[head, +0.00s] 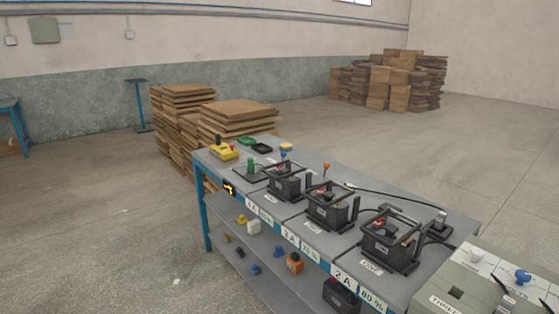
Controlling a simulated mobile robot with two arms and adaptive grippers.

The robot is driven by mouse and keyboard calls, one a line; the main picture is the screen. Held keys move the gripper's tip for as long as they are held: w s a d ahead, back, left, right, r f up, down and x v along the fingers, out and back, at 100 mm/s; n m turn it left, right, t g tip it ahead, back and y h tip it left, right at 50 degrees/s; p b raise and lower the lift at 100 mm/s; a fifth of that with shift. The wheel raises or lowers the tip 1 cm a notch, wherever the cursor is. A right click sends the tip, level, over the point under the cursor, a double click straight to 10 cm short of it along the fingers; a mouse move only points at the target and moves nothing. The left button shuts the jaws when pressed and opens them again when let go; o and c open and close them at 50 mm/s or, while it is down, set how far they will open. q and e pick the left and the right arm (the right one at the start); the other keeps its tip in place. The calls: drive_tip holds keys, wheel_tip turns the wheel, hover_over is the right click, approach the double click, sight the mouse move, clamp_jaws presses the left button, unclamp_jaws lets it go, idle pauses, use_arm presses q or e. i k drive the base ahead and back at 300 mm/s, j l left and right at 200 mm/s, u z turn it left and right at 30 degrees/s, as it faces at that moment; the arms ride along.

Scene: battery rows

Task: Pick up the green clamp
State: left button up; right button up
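A small green upright object (250,166), which looks like the green clamp, stands on a dark flat pad near the left end of the grey-topped bench (225,172). It is small in the head view, so its jaws cannot be made out. A flat green item (246,141) lies behind it near the bench's back edge. Neither of my grippers shows in the head view.
Black batteries in frames (285,185), (328,210), (390,245) stand in a row to the right of the green object. A yellow device (224,152) sits at its left. A grey-green panel (470,290) fills the lower right. The floor left of the bench is clear.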

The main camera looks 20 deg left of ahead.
sight(250, 167)
drive_tip(key=i+j+z, duration=0.1)
drive_tip(key=j, duration=0.25)
drive_tip(key=i+j, duration=0.25)
drive_tip(key=i+j+z, duration=0.15)
drive_tip(key=j, duration=0.3)
drive_tip(key=i+j, duration=0.15)
drive_tip(key=j, duration=0.25)
drive_tip(key=i+j+z, duration=0.15)
drive_tip(key=j, duration=0.2)
drive_tip(key=i+j+z, duration=0.1)
drive_tip(key=j, duration=0.3)
